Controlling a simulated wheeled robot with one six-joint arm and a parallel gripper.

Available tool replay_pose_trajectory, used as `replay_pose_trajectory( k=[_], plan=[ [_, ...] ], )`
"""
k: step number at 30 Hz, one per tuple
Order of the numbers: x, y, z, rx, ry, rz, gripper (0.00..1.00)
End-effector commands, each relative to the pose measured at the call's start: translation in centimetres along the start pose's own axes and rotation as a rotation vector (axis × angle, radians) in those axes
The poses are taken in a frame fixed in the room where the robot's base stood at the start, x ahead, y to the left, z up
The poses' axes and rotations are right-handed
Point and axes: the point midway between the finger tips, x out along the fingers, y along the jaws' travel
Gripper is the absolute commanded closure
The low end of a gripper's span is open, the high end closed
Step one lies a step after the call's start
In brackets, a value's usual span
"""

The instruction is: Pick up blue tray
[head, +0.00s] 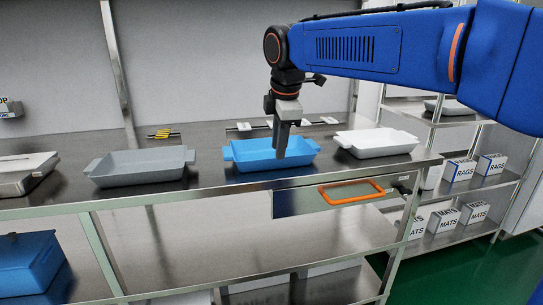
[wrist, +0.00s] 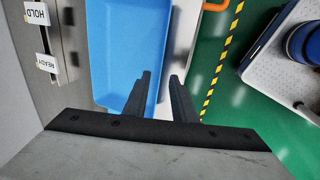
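The blue tray (head: 255,158) sits upright on the steel counter between a grey tray and a white tray. My gripper (head: 281,155) points down over the tray's near side, right of its middle. In the wrist view the blue tray (wrist: 117,50) fills the upper middle. There my gripper (wrist: 161,82) has its two fingers apart with nothing held between them. One finger is over the tray's inside and the other appears just beyond its near wall. I cannot tell whether the fingertips reach below the rim or touch the wall.
A grey tray (head: 140,167) stands left and a white tray (head: 378,143) right on the counter (head: 215,190). An orange handle (head: 351,192) projects below the counter's front edge. Labels (wrist: 38,13) lie behind the tray. Boxes fill the right shelves (head: 470,185).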

Motion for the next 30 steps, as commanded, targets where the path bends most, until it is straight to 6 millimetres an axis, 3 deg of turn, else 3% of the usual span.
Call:
replay_pose_trajectory(
  k=[5, 15, 22, 25, 30],
  plan=[
    [1.1, 0.0, -0.2, -0.001, 0.000, -0.001, 0.76],
    [5.1, 0.0, -0.7, 0.000, 0.000, -0.001, 0.76],
    [5.2, 0.0, -0.7, 0.000, 0.000, 0.001, 0.76],
    [5.2, 0.0, -0.7, 0.000, 0.000, 0.001, 1.00],
    [5.1, 0.0, -0.7, 0.000, 0.000, 0.001, 1.00]
  ],
)
